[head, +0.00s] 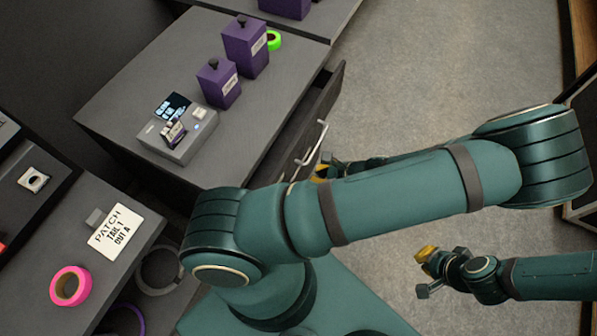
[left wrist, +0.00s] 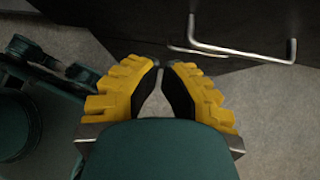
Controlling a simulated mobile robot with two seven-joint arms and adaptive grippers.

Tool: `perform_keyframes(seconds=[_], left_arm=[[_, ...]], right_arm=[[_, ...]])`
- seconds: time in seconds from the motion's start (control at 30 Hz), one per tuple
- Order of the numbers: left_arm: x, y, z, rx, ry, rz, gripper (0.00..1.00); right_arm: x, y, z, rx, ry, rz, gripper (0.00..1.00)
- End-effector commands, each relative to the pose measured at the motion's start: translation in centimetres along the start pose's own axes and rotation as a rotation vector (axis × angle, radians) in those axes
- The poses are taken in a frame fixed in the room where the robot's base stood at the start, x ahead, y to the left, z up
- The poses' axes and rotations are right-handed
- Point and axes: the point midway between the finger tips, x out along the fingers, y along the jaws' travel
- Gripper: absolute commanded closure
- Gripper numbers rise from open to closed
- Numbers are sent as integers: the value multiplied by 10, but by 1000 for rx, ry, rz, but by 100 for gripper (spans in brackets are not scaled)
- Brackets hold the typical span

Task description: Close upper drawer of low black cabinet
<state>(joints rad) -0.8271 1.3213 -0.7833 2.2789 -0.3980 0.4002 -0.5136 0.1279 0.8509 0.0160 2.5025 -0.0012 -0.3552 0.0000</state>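The low black cabinet (head: 235,130) stands at left centre in the head view. Its upper drawer (head: 328,95) stands partly out, with a dark gap behind its front. A silver bar handle (head: 318,143) is on that front, and silver handles also show in the left wrist view (left wrist: 245,52). My left gripper (head: 322,173) is beside the drawer front, mostly hidden behind my arm. Its yellow fingers (left wrist: 164,66) come together at the tips with nothing between them, apart from the handles. My right gripper (head: 428,256) is over the floor at lower right, its finger gap unclear.
A nearer surface holds a PATCH label (head: 113,238) and pink tape (head: 70,286). The grey floor (head: 430,90) right of the cabinet is open.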

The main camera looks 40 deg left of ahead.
Motion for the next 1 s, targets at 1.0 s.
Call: perform_keyframes(seconds=[1.0], left_arm=[[64,0,28,-1,1,0,100]], right_arm=[[18,7,-2,0,10,1,100]])
